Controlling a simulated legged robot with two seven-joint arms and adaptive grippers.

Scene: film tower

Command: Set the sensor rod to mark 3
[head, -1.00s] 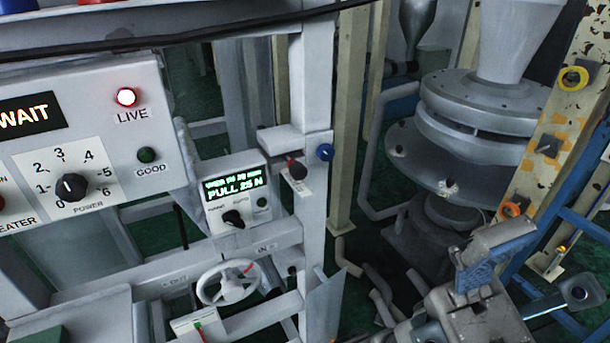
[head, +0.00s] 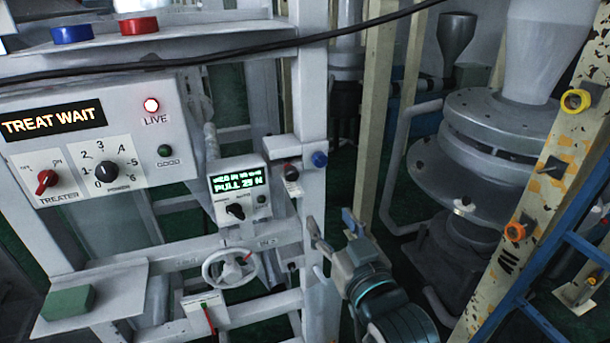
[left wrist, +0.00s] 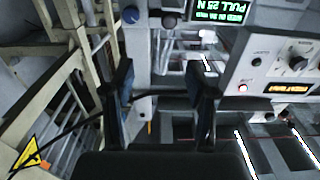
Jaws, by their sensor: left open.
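A small bracket on the upright post carries a dark-tipped rod (head: 291,172) beside a pale label strip; it looks like the sensor rod, but I cannot read its marks. A blue knob (head: 320,159) sits just right of it on the post. In the left wrist view the blue knob (left wrist: 130,14) and the dark knob (left wrist: 168,20) lie near the top, beyond the fingers. My left gripper (head: 331,220) is open and empty, below and slightly right of the rod, apart from it. Its two fingers stand wide apart in the wrist view (left wrist: 166,75). My right gripper is not in view.
A small box with a "PULL" display (head: 238,192) is left of the rod. A handwheel (head: 230,268) is below it. The treater panel (head: 95,140) reads "TREAT WAIT", its LIVE lamp lit. A black cable (head: 215,62) crosses above. A yellowish post (head: 545,180) stands right.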

